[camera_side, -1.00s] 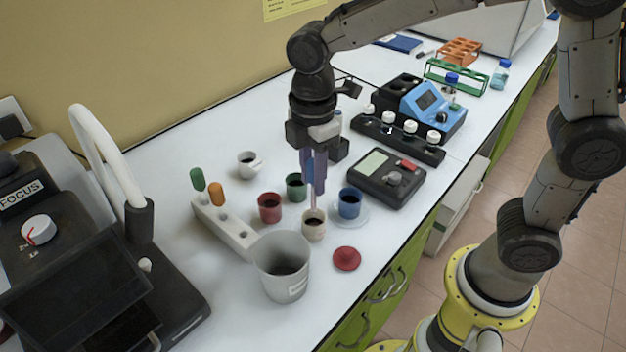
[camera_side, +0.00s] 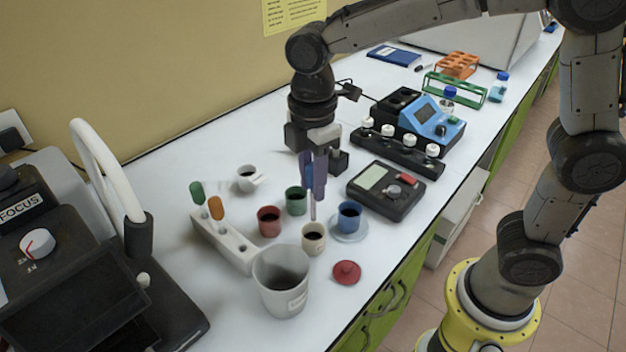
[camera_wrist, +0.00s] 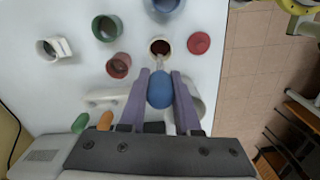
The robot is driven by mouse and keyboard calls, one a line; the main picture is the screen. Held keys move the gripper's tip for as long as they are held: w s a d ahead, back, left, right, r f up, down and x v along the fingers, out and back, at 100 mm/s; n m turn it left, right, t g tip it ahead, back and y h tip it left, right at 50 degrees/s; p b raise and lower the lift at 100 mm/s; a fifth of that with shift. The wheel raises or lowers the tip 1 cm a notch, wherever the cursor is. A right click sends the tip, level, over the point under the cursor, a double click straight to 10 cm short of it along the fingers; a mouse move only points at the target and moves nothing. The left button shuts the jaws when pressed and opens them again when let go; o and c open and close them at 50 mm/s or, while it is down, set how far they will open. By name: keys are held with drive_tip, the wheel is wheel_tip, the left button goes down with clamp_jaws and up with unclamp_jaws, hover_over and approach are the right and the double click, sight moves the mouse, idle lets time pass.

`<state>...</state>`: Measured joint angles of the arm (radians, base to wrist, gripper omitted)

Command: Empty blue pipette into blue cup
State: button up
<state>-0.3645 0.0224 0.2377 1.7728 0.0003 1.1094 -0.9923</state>
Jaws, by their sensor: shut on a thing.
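My gripper (camera_side: 313,190), with purple fingers, is shut on the blue pipette (camera_side: 309,175) and holds it upright. In the wrist view, the pipette's blue bulb (camera_wrist: 160,90) sits between the fingertips. Its pale tip points down, just above or at the mouth of the cream cup (camera_side: 314,243), which holds dark liquid; I cannot tell whether it is inside. The blue cup (camera_side: 349,218) stands to the right of the cream cup on a pale saucer (camera_side: 350,238) and also looks dark inside. It shows at the top of the wrist view (camera_wrist: 165,5).
A red cup (camera_side: 269,222), a green cup (camera_side: 296,201) and a white mortar (camera_side: 247,178) stand to the left. A white rack (camera_side: 235,250) holds green and orange pipettes. A grey beaker (camera_side: 280,285) and red lid (camera_side: 346,273) are in front. A black meter (camera_side: 385,190) lies right.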

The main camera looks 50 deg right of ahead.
drive_tip(key=shift+s+d, duration=0.15)
drive_tip(key=s+d+r, duration=0.1)
drive_tip(key=s+d, duration=0.1)
drive_tip(key=d, duration=0.7)
drive_tip(key=shift+w+a+f, duration=0.1)
drive_tip(key=shift+a+f, duration=0.05)
drive_tip(key=shift+f, duration=1.85)
drive_tip(key=shift+o, duration=0.2)
clamp_jaws()
drive_tip(key=shift+r, duration=0.15)
drive_tip(key=shift+r, duration=1.4)
